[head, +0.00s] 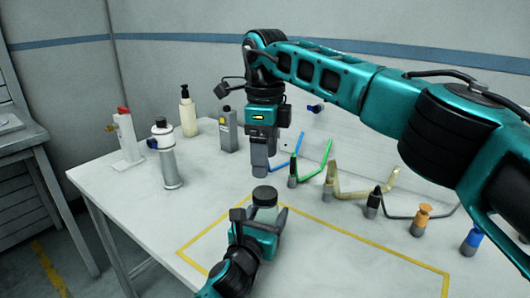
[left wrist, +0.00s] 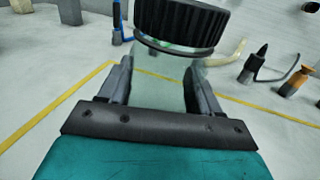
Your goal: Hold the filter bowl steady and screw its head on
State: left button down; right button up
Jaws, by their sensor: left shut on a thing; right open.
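The filter bowl (left wrist: 160,82) is a clear, pale green cup; in the head view its side (head: 266,213) shows above my left gripper. My left gripper (head: 259,221) is shut on the bowl, with one finger on each side in the left wrist view (left wrist: 160,88). The black ribbed head (left wrist: 182,22) is on top of the bowl; it also shows in the head view (head: 265,194). I cannot tell how far it is threaded. My right gripper (head: 261,166) points down, open and empty, above the head and apart from it.
Yellow tape (head: 365,238) outlines an area on the white table around the bowl. A silver canister (head: 168,160), pump bottle (head: 188,112) and grey container (head: 227,130) stand behind left.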

aim_at(265, 192)
jog(key=shift+f, duration=4)
jog(key=c, duration=1.1)
jog(key=m, duration=0.8)
jog(key=o, duration=1.3)
jog(key=shift+c, duration=0.2)
